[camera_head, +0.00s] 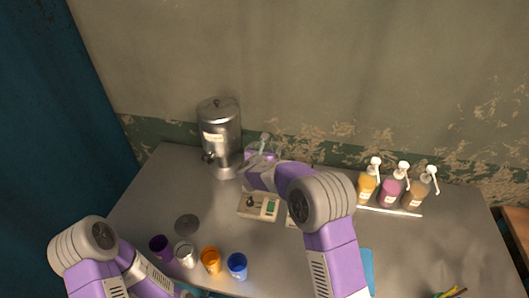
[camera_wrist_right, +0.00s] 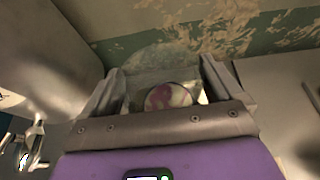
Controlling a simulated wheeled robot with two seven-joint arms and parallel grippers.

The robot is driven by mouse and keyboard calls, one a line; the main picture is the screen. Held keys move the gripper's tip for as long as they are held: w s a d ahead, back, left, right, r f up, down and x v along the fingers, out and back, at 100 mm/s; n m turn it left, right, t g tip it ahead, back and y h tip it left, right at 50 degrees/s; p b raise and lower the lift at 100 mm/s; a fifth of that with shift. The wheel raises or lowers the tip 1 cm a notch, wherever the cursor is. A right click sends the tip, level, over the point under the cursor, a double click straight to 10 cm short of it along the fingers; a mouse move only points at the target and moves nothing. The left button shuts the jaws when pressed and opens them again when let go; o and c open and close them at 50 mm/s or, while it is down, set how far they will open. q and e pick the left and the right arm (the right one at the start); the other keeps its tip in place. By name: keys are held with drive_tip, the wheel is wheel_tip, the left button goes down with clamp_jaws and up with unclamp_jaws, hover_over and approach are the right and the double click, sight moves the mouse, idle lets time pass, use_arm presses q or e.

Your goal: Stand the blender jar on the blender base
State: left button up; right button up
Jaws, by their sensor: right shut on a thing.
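My right gripper (camera_head: 262,156) is shut on the clear blender jar (camera_head: 264,144) at the back middle of the table. In the right wrist view the see-through jar (camera_wrist_right: 160,62) sits between the two fingers (camera_wrist_right: 160,92), with a pink and pale round patch showing through it. A beige box with a dark knob and a green display (camera_head: 258,206), which looks like the blender base, stands nearer than the jar. The jar is not on it. My left arm is at the lower left; its gripper is out of the picture.
A metal dispenser (camera_head: 219,135) stands left of the jar. Another pale unit (camera_head: 291,217) is mostly hidden by my right arm. Several pump bottles (camera_head: 390,190) stand at right. Purple, silver, orange and blue cups (camera_head: 237,266) line the front left.

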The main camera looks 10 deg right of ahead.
idle(0.3)
drive_tip(key=shift+f, duration=0.2)
drive_tip(key=o, duration=1.6)
drive_tip(key=shift+c, duration=0.2)
drive_tip(key=shift+r, duration=0.25)
drive_tip(key=v, duration=1.2)
drive_tip(key=shift+f, duration=0.1)
